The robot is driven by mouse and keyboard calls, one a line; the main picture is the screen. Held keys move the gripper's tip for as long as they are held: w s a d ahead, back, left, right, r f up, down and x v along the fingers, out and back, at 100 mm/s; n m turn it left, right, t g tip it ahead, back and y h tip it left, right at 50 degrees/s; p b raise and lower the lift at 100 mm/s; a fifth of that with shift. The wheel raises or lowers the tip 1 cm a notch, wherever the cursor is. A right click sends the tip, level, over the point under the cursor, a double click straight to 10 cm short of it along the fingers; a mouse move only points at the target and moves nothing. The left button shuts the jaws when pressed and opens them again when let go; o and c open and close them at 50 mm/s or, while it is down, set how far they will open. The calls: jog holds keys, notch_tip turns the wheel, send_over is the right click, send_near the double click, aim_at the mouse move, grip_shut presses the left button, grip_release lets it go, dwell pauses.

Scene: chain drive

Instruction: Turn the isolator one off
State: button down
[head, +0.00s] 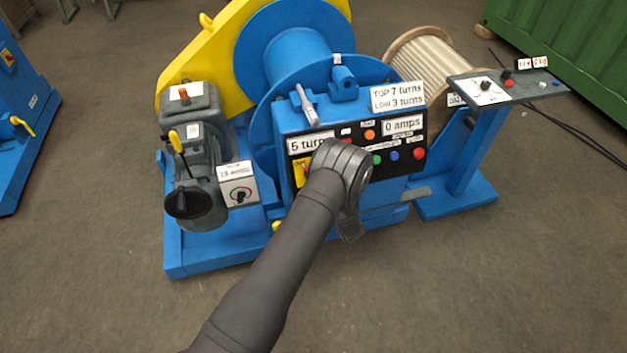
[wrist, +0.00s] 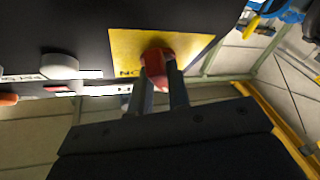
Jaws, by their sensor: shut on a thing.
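The isolator is a red knob (wrist: 157,66) on a yellow plate (wrist: 190,45), seen close up in the wrist view. In the head view the yellow plate (head: 300,174) shows at the left of the black panel, partly covered by my arm. My gripper (wrist: 163,84) is shut on the red knob, one finger on each side of it. In the head view my wrist hides the fingers. The plate's lettering is mostly hidden, so I cannot read the knob's setting.
The black panel (head: 405,168) has several coloured buttons and displays reading "5 turns" and "0 amps" (head: 403,124). A metal lever (head: 306,105) stands on top of the blue housing. A grey box with a dial (head: 238,190) is at the left.

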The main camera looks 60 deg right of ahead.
jog(key=shift+s+d+r+n+y, duration=0.1)
jog(key=shift+d+n+y, duration=0.05)
jog(key=shift+n+y, duration=1.7)
jog(key=shift+n+t+h, duration=0.25)
jog(key=shift+n+t, duration=0.05)
jog(key=shift+n, duration=0.35)
jog(key=c, duration=1.4)
grip_release()
jog(key=shift+o, duration=0.2)
jog(key=v, duration=1.7)
jog(key=shift+s, duration=0.15)
jog(key=shift+r, duration=0.1)
jog(key=x, duration=1.7)
jog(key=shift+w, duration=0.2)
